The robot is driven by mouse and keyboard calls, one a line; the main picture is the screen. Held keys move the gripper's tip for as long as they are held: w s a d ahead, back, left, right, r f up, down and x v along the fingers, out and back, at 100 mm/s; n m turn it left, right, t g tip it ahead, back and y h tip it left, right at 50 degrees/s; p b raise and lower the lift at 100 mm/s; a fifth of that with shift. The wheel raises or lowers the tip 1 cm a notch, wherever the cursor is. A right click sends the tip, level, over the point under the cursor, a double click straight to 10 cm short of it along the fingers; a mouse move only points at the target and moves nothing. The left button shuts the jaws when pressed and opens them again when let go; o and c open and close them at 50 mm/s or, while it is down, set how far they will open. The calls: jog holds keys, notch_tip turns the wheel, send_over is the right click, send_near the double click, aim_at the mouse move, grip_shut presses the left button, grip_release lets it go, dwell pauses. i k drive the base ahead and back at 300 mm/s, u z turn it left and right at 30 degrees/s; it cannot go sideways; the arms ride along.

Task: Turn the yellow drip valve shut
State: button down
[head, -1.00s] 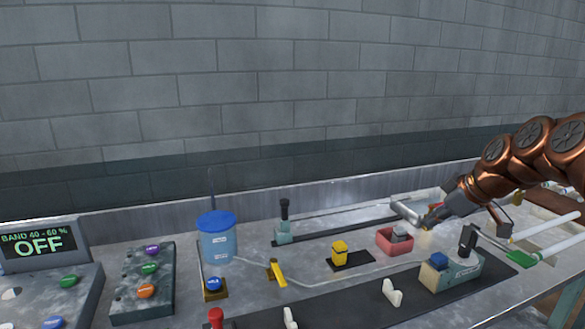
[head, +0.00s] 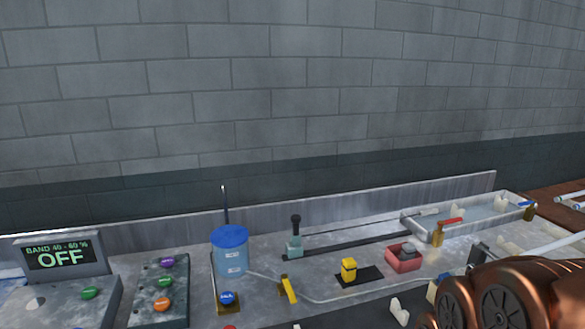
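The yellow drip valve (head: 288,289) stands on the metal bench, just right of the blue-lidded container (head: 230,252). Its yellow lever slants down to the right from a small brass-coloured body. A thin clear tube runs close by it, from the container off to the right. My copper arm fills the lower right corner. My gripper is out of the frame, so its fingers and anything in them are hidden.
A yellow block (head: 349,269) sits on a black pad right of the valve. Beyond it are a red tray (head: 404,258) and a long metal trough (head: 470,217) with a red-handled tap. A button panel (head: 160,291) and an OFF display (head: 61,258) stand left.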

aim_at(284, 277)
jog(key=u, duration=0.6)
jog(key=i, duration=0.35)
jog(key=u, duration=1.7)
